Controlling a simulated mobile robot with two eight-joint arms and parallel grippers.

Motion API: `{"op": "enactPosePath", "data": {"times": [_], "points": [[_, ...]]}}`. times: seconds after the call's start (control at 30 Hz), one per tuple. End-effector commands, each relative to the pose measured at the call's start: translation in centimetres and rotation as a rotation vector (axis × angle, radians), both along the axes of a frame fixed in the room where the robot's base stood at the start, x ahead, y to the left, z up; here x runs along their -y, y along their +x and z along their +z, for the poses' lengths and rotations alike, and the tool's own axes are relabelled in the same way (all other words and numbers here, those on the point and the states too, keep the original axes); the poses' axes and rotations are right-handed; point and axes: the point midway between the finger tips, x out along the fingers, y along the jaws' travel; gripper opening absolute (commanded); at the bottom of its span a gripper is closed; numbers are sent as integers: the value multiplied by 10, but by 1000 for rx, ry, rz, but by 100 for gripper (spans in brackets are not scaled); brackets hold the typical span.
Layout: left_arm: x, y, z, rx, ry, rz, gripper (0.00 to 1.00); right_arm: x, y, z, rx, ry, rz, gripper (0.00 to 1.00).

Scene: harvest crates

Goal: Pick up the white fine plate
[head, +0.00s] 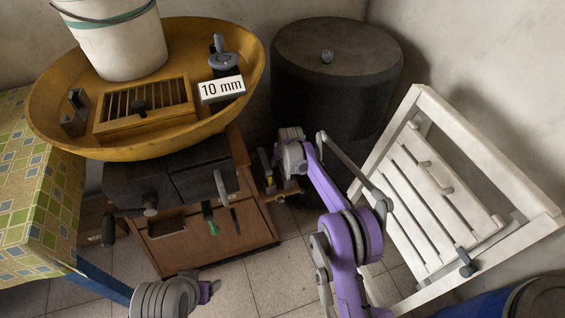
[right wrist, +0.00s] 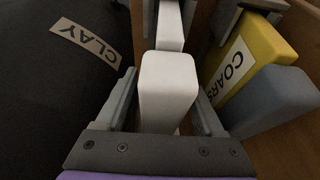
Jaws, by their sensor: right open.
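The white fine plate (right wrist: 168,85) is a pale upright block in the right wrist view, seen close up and end-on. My right gripper (right wrist: 165,98) is open, with one finger on each side of the plate; contact cannot be told. In the head view my right gripper (head: 277,188) is small, beside the wooden cabinet, and the white plate cannot be made out there. My left gripper (head: 208,290) is low in the head view, away from the plate, and its jaws are unclear.
A yellow block lettered "COARS" (right wrist: 237,62) and a grey block (right wrist: 270,105) stand right of the plate. The dark drum (right wrist: 60,100) labelled "CLAY" is close on the left. A wooden cabinet (head: 205,235), a large yellow bowl (head: 50,110) and a white slatted chair (head: 440,200) surround the area.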

Motion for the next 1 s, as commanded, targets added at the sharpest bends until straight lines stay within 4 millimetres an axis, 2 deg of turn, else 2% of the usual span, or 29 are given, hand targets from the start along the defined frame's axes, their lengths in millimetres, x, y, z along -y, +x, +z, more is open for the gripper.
{"op": "enactPosePath", "data": {"times": [0.7,0.77,1.0], "points": [[0,1,-6,-2,0,0,70,0,0,-5,0,0,0,70],[0,1,-6,-2,0,0,70,0,0,-5,0,0,0,63],[0,1,-6,-2,0,0,70,0,0,-5,0,0,0,20]]}}
